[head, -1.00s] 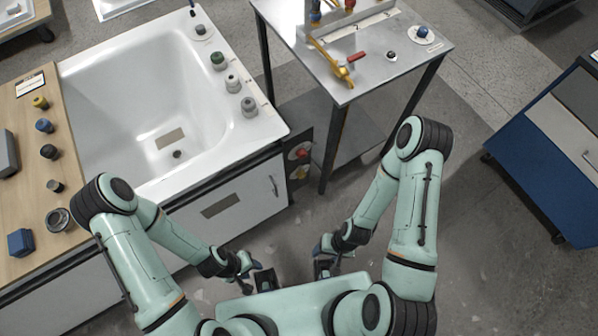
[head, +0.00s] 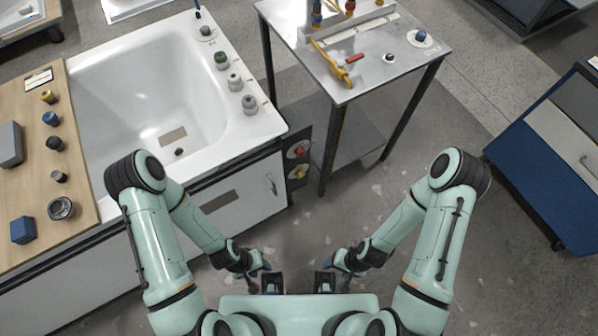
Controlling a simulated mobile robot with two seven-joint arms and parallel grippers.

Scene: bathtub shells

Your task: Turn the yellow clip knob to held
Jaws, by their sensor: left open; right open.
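A yellow knob (head: 299,172) sits low on a dark panel (head: 306,141) at the right end of the tub front. A red knob (head: 299,150) is just above it. Its marking and turned position are too small to read. Another small yellow knob (head: 47,96) stands on the wooden board left of the tub. My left gripper (head: 270,280) and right gripper (head: 327,279) are close together near my body, below the panel in the picture. Both are open, empty and apart from every knob.
The white tub (head: 240,128) has several grey and green knobs on its rim. A metal table (head: 385,62) with a yellow lever (head: 338,72) and a red rod (head: 355,58) stands right of the panel. A blue cabinet (head: 545,180) is at the right. Floor before the panel is clear.

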